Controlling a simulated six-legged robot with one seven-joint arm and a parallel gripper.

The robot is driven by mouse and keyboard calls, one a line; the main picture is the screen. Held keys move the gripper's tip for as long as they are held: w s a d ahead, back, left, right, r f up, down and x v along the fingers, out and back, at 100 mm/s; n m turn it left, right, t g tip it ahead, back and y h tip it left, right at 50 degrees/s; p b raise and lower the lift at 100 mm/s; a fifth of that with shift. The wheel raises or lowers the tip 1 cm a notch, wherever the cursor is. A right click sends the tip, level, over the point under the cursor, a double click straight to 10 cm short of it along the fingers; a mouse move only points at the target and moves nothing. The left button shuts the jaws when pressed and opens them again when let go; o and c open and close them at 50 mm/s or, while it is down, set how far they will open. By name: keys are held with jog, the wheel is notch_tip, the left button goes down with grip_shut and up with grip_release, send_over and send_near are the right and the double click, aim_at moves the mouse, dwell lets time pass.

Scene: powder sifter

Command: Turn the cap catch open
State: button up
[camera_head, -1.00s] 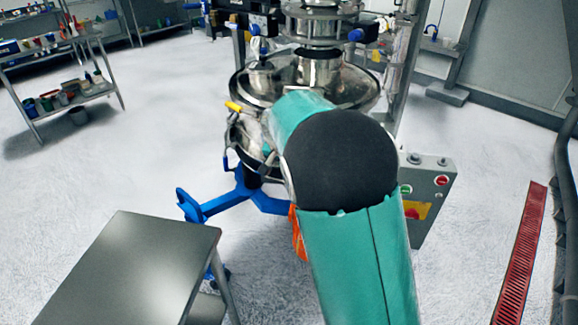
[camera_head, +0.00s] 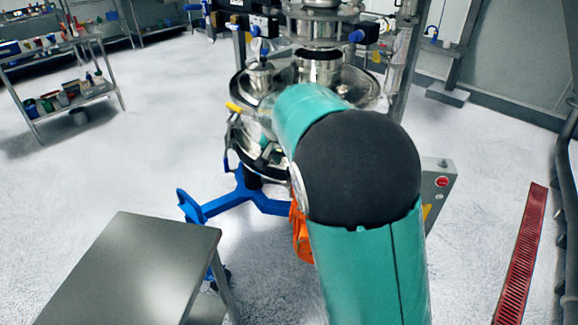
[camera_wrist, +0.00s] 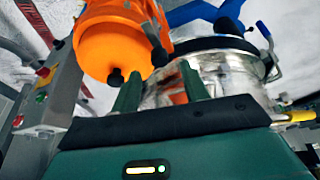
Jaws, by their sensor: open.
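In the wrist view my gripper (camera_wrist: 160,72) has two dark green fingers standing apart with nothing held between them. Right in front of it is an orange housing (camera_wrist: 108,48) with a black knob (camera_wrist: 115,77) at its near end. A small dark lever-like part (camera_wrist: 156,46) stands beside the housing, close to the fingertips; I cannot tell if it is the cap catch. The silver sifter body (camera_wrist: 215,70) is behind the fingers. In the head view the sifter (camera_head: 355,85) is partly hidden by my arm, and the gripper cannot be made out.
A blue stand leg (camera_head: 215,203) reaches out below the sifter. A steel table (camera_head: 130,265) is at the front left. A grey control box (camera_head: 440,185) is behind my arm. A yellow handle (camera_wrist: 298,116) sticks out at the wrist view's right. Open floor lies left.

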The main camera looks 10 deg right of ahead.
jog(key=v, duration=0.9)
jog(key=shift+r, duration=0.35)
jog(key=shift+s, duration=0.2)
